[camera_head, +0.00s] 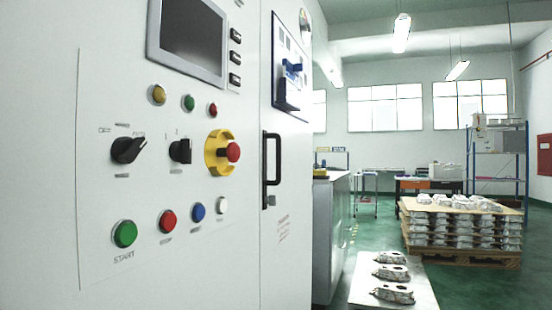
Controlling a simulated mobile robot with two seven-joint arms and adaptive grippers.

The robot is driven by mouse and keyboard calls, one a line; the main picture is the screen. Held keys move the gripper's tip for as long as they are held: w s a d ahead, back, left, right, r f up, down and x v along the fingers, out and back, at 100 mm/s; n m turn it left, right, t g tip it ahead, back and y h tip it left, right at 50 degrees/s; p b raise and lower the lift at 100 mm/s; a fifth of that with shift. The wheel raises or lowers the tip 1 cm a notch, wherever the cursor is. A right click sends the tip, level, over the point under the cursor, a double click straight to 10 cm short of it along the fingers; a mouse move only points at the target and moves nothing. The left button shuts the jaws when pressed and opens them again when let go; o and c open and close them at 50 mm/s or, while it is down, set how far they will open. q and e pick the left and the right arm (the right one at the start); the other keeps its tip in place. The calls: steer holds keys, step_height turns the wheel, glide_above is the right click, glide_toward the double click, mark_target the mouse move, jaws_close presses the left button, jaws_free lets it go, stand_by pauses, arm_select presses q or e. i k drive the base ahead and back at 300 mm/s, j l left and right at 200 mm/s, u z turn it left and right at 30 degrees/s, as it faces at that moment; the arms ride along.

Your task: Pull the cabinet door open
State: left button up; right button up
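The cabinet door (288,232) is a tall white panel at the middle of the head view, seen at a steep angle. It looks closed, flush with the control panel on its left. Its black vertical bar handle (277,160) sits near the door's left edge, with a small lock (271,201) just below. A dark-framed panel with a blue switch (292,70) is mounted higher on the door. Neither of my grippers shows in this view.
The control panel (100,200) with buttons, knobs, an emergency stop (232,152) and a screen (190,40) fills the left. A light table (420,300) with castings stands at lower right. A loaded pallet (465,256) is behind it, with green floor around.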

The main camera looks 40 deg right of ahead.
mark_target(285, 129)
steer(key=l+u, duration=0.2)
steer(key=l, duration=0.35)
steer(key=i+l+u, duration=0.2)
steer(key=l, duration=0.4)
steer(key=k+l+u, duration=0.15)
steer(key=l, duration=0.4)
steer(key=l+u, duration=0.2)
steer(key=l, duration=0.4)
steer(key=k+l+u, duration=0.2)
steer(key=l, duration=0.35)
steer(key=l+u, duration=0.2)
steer(key=l, duration=0.35)
steer(key=k+l+u, duration=0.2)
steer(key=l, duration=0.3)
steer(key=k+l+u, duration=0.2)
steer(key=l, duration=0.3)
